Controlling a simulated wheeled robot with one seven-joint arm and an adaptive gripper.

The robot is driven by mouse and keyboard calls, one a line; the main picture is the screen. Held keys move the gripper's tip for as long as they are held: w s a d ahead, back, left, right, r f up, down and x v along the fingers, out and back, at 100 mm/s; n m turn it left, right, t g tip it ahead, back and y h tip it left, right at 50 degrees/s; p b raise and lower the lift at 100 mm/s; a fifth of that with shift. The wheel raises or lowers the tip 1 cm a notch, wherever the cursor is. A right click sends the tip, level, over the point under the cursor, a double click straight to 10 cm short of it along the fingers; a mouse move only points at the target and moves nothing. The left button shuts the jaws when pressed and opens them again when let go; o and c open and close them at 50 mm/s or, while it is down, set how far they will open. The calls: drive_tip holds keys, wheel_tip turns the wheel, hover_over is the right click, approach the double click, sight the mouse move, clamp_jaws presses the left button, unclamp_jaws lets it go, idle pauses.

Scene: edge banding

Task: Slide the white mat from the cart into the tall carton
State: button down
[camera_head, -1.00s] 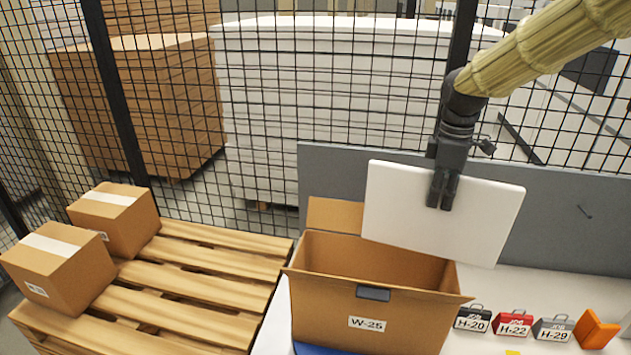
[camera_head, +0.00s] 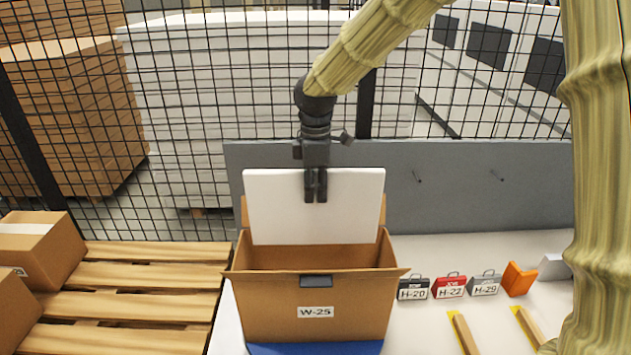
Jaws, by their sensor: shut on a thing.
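The white mat (camera_head: 275,212) hangs upright and nearly level from my gripper (camera_head: 316,197), which is shut on its top edge. The mat is in front of the back flap of the tall carton (camera_head: 265,307), labelled W-25. Its lower edge shows at about the height of the carton's opening, above the front rim. I cannot tell whether that edge is just inside the opening. The carton stands open with its flaps out. The cart is not clearly in view.
A grey panel (camera_head: 460,190) stands behind the carton. To its right on the white table (camera_head: 425,325) are small tagged boxes, black (camera_head: 413,288), red (camera_head: 449,286) and grey (camera_head: 484,284), and an orange piece (camera_head: 518,279). A wooden pallet (camera_head: 140,280) with cartons is at left.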

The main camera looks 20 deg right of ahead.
hover_over(316, 243)
drive_tip(key=w, duration=0.1)
drive_tip(key=shift+d+f, duration=0.1)
drive_tip(key=shift+f, duration=5)
drive_tip(key=shift+f+b, duration=1.95)
drive_tip(key=shift+f, duration=1.3)
drive_tip(key=shift+f+b, duration=1)
drive_tip(key=shift+f, duration=2.75)
drive_tip(key=c, duration=1.3)
unclamp_jaws()
